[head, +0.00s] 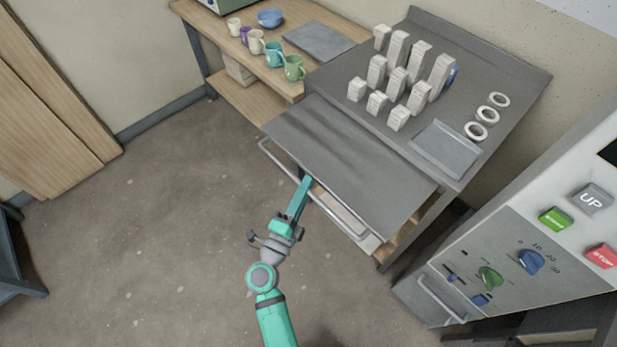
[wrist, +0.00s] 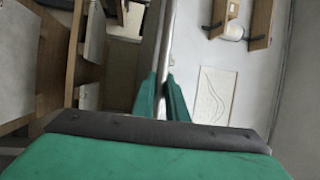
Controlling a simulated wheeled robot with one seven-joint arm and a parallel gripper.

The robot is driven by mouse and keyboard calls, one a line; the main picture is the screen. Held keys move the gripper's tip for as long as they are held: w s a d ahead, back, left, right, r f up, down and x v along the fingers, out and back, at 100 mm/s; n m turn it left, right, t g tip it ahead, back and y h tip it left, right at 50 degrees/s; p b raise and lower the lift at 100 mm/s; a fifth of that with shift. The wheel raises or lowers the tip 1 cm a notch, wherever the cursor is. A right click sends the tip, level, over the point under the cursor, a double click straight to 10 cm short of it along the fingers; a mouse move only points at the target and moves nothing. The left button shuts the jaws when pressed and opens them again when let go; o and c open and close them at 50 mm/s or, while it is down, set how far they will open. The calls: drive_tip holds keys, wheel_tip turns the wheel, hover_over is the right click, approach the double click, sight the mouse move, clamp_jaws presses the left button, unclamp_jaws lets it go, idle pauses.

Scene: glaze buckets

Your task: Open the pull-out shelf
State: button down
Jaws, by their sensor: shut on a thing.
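The pull-out shelf (head: 345,165) is a flat grey panel that sticks out from under the grey worktop (head: 440,65). A long metal bar handle (head: 340,221) runs along its front edge. My gripper (head: 306,183) is at about the middle of the handle, shut on the bar. In the wrist view the bar (wrist: 164,50) passes between the two green fingers (wrist: 161,95). My gripper hides a short stretch of the bar.
Several white blocks (head: 397,82) and white rings (head: 487,114) stand on the worktop, with a grey tray (head: 447,148). A wooden bench with mugs (head: 274,54) is at the back left. A control panel (head: 520,262) is at the right. The floor (head: 150,220) at left is clear.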

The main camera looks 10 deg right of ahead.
drive_tip(key=shift+s+a, duration=0.2)
drive_tip(key=shift+a, duration=0.1)
drive_tip(key=c, duration=1.8)
unclamp_jaws()
drive_tip(key=shift+o, duration=0.2)
drive_tip(key=v, duration=1)
drive_tip(key=shift+s+a, duration=0.2)
drive_tip(key=shift+s, duration=0.15)
drive_tip(key=shift+f, duration=0.15)
